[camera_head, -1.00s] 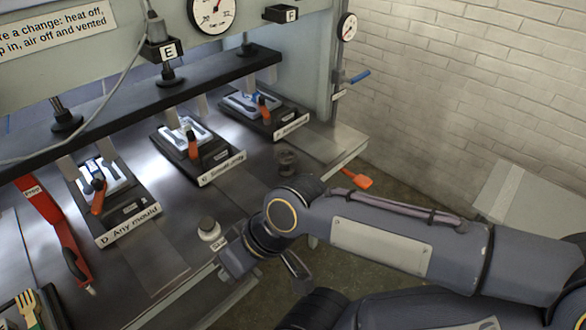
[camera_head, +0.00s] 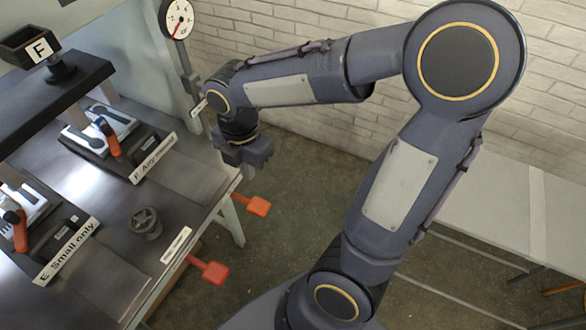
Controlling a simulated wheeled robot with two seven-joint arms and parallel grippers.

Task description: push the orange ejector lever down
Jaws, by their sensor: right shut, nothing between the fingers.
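Two orange paddle-ended levers stick out from the press bench's right edge, an upper one (camera_head: 258,205) and a lower one (camera_head: 213,272). Orange handles also stand on the moulds, one on the F mould (camera_head: 110,138) and one on the E mould (camera_head: 18,232). No label in view tells which of these is the ejector lever. My right gripper (camera_head: 248,158) is shut and empty, pointing down by the bench's right edge. In the picture it is just above the upper paddle lever, apart from it. My left gripper is not in view.
The press bench (camera_head: 105,270) fills the left, with a round dark knob (camera_head: 145,222) near its front. A grey table (camera_head: 500,215) stands at right. Bare floor (camera_head: 290,200) lies between.

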